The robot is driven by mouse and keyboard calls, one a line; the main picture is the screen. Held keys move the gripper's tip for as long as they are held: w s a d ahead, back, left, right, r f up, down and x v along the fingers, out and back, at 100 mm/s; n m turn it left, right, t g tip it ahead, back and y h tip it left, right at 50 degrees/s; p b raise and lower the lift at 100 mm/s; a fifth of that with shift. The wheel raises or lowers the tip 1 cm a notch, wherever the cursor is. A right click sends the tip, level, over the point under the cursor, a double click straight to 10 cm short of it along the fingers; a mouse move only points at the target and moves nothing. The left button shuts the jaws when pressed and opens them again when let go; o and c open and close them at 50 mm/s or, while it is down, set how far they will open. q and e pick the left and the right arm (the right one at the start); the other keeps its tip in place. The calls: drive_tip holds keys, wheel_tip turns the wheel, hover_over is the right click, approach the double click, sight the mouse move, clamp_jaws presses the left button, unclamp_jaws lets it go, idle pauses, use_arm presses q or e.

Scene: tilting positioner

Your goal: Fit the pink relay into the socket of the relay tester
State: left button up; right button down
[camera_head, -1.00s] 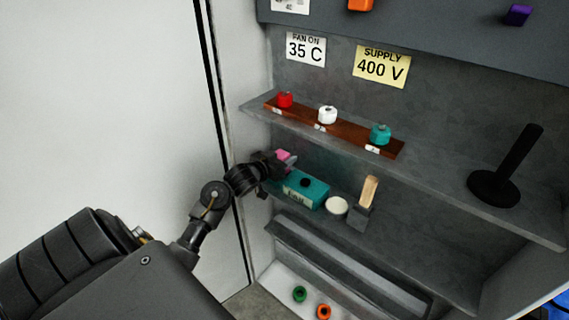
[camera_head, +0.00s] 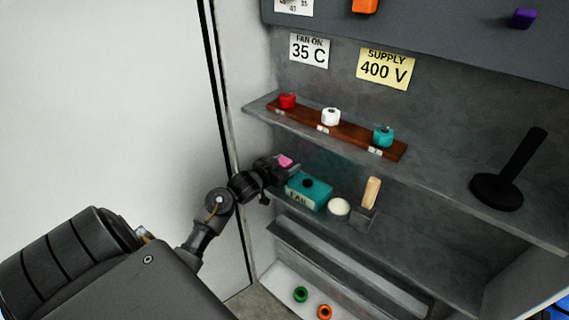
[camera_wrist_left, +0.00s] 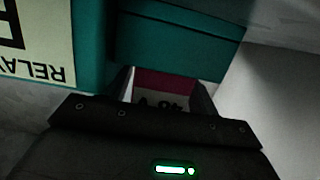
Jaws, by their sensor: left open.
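The pink relay (camera_head: 286,161) is a small pink-topped block at the left end of the lower shelf, beside the teal relay tester (camera_head: 318,188). My left gripper (camera_head: 284,170) is at the relay. In the left wrist view the relay (camera_wrist_left: 165,88), with a pink band and a pale "48 V" face, shows between the two fingers (camera_wrist_left: 165,98). These fingers are open around it. The tester's teal body (camera_wrist_left: 175,45) and pale label fill the top of that view. The tester's socket and the relay's underside are hidden. My right gripper is not in view.
A round white pot (camera_head: 339,207) and a wooden-handled tool in a dark holder (camera_head: 362,218) stand right of the tester. Above, a brown rack (camera_head: 352,136) with red, white and teal knobs lies on the upper shelf. The white cabinet wall is close on the left.

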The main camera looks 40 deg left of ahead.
use_arm(q)
drive_tip(key=shift+d+r, duration=0.15)
drive_tip(key=s+r, duration=0.2)
drive_tip(key=s, duration=0.9)
drive_tip(key=shift+s+r+b, duration=0.25)
drive_tip(key=shift+s+b, duration=0.1)
drive_tip(key=shift+s, duration=0.05)
drive_tip(key=shift+d, duration=0.15)
